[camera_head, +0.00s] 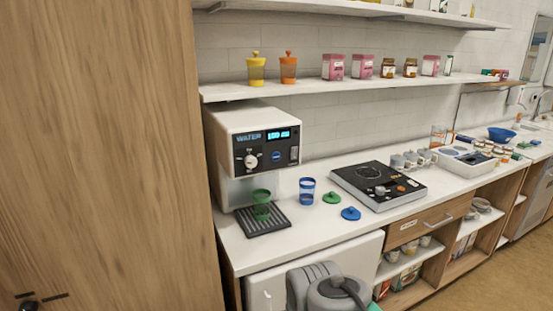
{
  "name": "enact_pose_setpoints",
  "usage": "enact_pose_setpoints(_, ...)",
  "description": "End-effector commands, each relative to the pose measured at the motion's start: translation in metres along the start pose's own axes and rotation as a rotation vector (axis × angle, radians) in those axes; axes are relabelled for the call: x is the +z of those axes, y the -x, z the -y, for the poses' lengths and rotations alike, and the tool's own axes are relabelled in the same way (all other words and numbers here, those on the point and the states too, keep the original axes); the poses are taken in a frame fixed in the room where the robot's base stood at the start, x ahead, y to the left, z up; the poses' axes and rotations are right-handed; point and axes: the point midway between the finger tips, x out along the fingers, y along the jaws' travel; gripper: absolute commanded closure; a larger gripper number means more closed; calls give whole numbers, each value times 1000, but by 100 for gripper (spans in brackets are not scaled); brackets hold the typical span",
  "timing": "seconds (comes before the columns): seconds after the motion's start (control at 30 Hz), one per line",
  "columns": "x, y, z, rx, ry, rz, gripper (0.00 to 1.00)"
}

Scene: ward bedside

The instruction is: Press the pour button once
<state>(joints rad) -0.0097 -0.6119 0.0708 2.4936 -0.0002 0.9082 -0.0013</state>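A white water dispenser (225,125) with a black front panel stands at the left end of the counter. Its panel carries the word WATER, a lit blue display (278,135) that seems to read 100 ml, a pale round knob (250,161) and a round blue button (276,156), which looks like the pour button. A green cup (261,205) stands under the dispenser on a dark ribbed drip tray (270,226). I cannot tell whether the cup holds water. Grey parts of my arm show at the bottom centre, below the counter edge. My gripper's fingers are not visible.
A blue cup (307,190), a green lid (331,197) and a blue lid (351,213) sit right of the tray. A black cooktop (352,177) lies farther right. A shelf (225,92) overhangs the dispenser. A tall wooden panel (100,150) fills the left side.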

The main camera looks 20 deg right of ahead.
Motion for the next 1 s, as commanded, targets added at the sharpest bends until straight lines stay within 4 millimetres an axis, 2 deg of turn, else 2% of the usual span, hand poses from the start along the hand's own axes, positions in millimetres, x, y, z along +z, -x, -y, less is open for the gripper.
enact_pose_setpoints(0.07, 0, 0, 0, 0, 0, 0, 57)
enact_pose_setpoints(0.6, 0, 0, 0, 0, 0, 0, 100)
enact_pose_setpoints(1.0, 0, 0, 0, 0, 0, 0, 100)
